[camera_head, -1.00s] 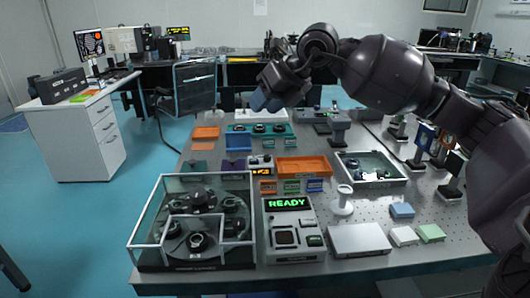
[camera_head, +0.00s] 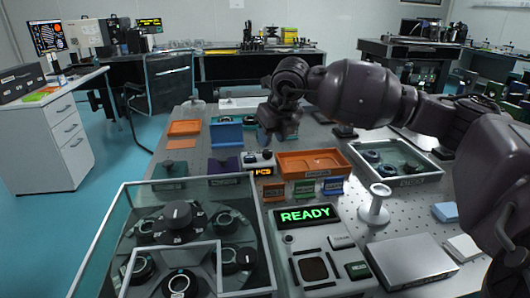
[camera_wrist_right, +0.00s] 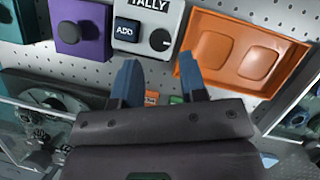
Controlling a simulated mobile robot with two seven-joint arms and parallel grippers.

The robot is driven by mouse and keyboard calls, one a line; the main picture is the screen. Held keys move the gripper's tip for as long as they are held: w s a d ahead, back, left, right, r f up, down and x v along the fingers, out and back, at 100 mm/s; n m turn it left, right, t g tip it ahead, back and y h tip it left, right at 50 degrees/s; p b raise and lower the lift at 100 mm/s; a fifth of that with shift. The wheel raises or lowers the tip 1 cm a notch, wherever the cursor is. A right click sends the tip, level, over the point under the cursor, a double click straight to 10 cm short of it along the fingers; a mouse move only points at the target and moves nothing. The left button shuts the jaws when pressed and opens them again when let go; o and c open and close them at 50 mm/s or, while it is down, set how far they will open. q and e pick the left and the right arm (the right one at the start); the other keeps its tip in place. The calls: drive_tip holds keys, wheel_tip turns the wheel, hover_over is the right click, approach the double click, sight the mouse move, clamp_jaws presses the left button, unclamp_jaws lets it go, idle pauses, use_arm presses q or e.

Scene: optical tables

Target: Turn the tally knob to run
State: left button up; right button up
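The tally box (camera_head: 258,164) is a small light-grey unit with a lit orange display, in the middle of the table. In the right wrist view the tally box (camera_wrist_right: 149,12) shows the label TALLY, a dark ADD button (camera_wrist_right: 127,30) and a round black knob (camera_wrist_right: 160,40) with a pale mark. I cannot read any setting by the knob. My right gripper (camera_head: 279,130) points down just behind and above the tally box. In the right wrist view its blue fingers (camera_wrist_right: 160,82) are apart and empty, below the knob in the picture. My left gripper is not in view.
An orange tray (camera_head: 312,164) sits right of the tally box, a purple block (camera_wrist_right: 82,32) left of it. Small coloured blocks (camera_head: 303,190) stand close by.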

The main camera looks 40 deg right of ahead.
sight(267, 151)
drive_tip(key=b+x, duration=0.1)
drive_tip(key=x, duration=0.3)
drive_tip(key=shift+f, duration=0.15)
drive_tip(key=shift+w+f, duration=0.25)
drive_tip(key=shift+f, duration=0.15)
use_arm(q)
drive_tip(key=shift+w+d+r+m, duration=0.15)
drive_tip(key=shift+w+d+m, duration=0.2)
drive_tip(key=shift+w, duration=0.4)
use_arm(e)
drive_tip(key=c, duration=0.6)
drive_tip(key=shift+c, duration=0.2)
